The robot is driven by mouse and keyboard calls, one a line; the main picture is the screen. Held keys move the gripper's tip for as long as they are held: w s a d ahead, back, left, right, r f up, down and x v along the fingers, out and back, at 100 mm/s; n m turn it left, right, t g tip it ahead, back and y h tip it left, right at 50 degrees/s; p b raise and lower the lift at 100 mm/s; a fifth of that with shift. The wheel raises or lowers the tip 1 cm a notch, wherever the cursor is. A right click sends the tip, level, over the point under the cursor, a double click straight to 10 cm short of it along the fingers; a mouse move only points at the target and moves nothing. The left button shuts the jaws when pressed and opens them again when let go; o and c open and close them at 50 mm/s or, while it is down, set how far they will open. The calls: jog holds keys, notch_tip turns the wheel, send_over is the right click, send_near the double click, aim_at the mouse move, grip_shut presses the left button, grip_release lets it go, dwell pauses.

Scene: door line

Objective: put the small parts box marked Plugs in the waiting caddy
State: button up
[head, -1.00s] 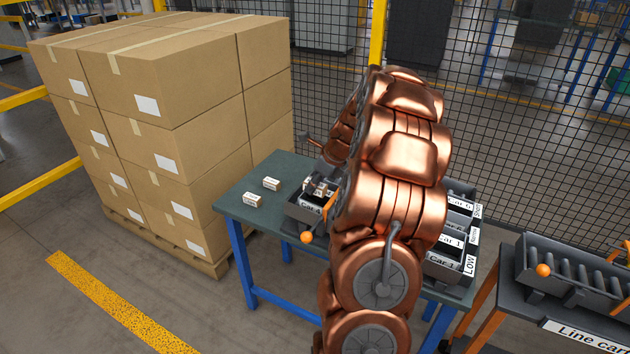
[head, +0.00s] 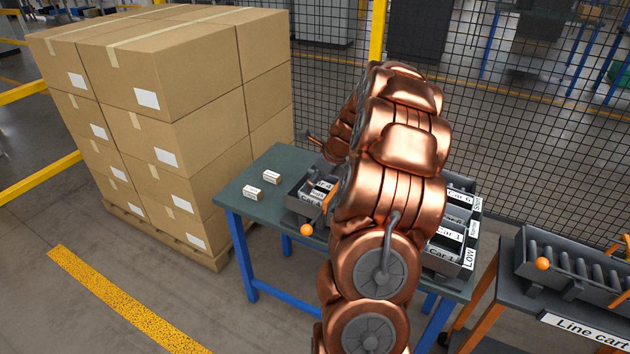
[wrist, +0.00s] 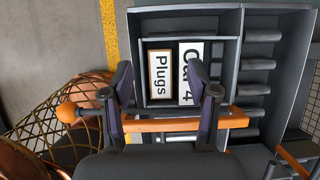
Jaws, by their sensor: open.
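The small parts box marked Plugs (wrist: 152,70) lies label up in a compartment of the dark grey caddy (wrist: 180,24), beside a white Car 4 label (wrist: 192,62). My gripper (wrist: 161,84) is open over this compartment, with a dark finger on each side in the wrist view and nothing held between them. The caddy's orange handle (wrist: 160,125) crosses below the fingers in that view. In the head view the caddy (head: 293,200) stands on the green-topped table, partly behind my arm. My gripper is hidden there.
Two small white-labelled boxes (head: 253,192) (head: 272,177) lie on the table (head: 236,201) left of the caddy. Trays marked Car 1 (head: 450,234) and Car 6 stand to the right. Stacked cartons (head: 180,110) are at the left, a mesh fence behind, the line cart (head: 585,325) at right.

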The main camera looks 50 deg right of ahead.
jog(key=w+p+v, duration=0.1)
jog(key=p+v, duration=0.1)
jog(key=v, duration=0.7)
jog(key=w+r+p+v, duration=0.1)
jog(key=w+p+v, duration=0.1)
jog(key=v, duration=0.8)
jog(key=shift+a+r+p, duration=0.3)
jog(key=shift+a+p, duration=0.05)
jog(key=shift+p, duration=0.4)
